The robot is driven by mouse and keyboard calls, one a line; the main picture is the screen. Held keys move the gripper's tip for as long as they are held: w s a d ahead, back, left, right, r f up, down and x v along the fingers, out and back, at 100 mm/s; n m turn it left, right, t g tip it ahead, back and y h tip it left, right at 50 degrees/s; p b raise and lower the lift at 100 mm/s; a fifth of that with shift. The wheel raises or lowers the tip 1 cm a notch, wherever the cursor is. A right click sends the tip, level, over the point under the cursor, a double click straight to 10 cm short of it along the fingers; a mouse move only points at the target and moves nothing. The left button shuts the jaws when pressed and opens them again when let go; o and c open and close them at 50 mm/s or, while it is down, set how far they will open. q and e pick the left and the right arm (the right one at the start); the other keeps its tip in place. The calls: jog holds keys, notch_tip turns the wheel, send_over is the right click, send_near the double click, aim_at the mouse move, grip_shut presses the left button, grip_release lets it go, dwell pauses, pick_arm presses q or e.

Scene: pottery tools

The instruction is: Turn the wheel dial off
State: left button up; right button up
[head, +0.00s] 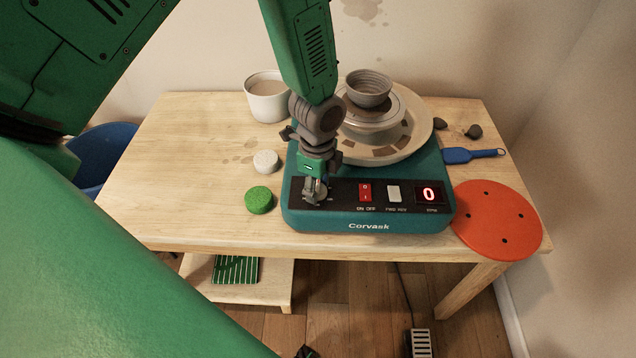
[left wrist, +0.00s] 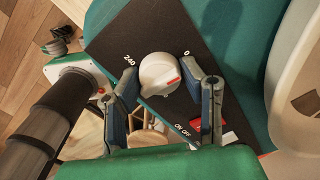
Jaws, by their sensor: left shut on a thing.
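The wheel dial (left wrist: 159,73) is a pale grey round knob with a red mark, on the dark panel of the teal pottery wheel (head: 436,171). In the left wrist view it sits between the labels 240 and 0, its red mark toward the picture's right. My left gripper (head: 316,190) is over the panel's left end, with a finger on each side of the dial, shut on it. In the head view the gripper hides most of the dial. The speed display (head: 429,194) reads a red 0. My right gripper is not in view.
A red ON/OFF switch (head: 365,193) and a white FWD/REV switch (head: 393,194) are beside the dial. A clay bowl (head: 369,86) stands on the wheel. The table's left side is clear.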

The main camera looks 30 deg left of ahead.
aim_at(318, 185)
pick_arm(q)
jog(key=shift+w, duration=0.1)
dwell(0.3)
jog(key=o, duration=1.1)
jog(key=shift+o, duration=0.2)
jog(key=shift+r, duration=0.35)
notch_tip(318, 185, up, 11)
